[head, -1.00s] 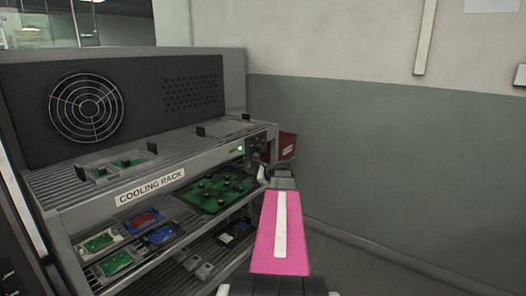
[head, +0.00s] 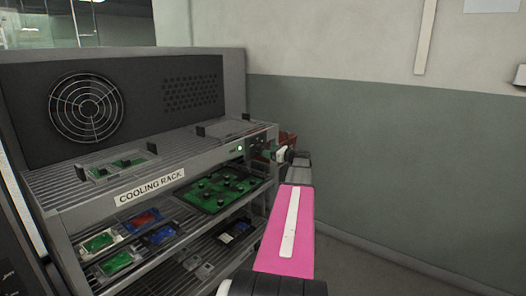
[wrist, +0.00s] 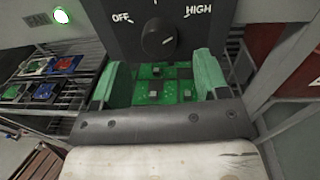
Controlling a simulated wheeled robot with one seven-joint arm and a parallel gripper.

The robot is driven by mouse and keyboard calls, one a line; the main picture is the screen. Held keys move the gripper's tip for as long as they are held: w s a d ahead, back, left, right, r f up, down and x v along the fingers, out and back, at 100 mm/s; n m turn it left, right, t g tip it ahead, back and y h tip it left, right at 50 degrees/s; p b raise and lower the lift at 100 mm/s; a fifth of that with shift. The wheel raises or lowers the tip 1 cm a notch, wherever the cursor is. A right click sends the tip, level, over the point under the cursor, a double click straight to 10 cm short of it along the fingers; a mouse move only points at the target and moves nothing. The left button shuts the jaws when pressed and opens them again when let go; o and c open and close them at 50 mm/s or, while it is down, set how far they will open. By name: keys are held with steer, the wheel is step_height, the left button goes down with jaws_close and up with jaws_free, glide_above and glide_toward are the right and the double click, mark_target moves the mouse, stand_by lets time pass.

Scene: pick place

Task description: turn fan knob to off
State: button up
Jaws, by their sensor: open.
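The fan knob (wrist: 158,38) is a round black dial on a dark panel (wrist: 115,40) with OFF at its upper left and HIGH at its upper right. A pale mark on the dial faces right, on the HIGH side. My gripper (wrist: 156,77) is open, its two green fingers spread just below the knob in the wrist view, with nothing held. In the head view my gripper (head: 276,153) is at the right end of the cooling rack and hides the knob. A lit green lamp (wrist: 61,15) sits beside a FAN label; it also shows in the head view (head: 240,148).
The cooling rack (head: 110,200) holds green, red and blue boards on its shelves. A round fan grille (head: 86,108) is on its dark back panel. A red bin (head: 290,139) stands behind my gripper.

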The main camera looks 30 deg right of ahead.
mark_target(261, 149)
steer(key=shift+x, duration=2.1)
steer(key=c, duration=0.9)
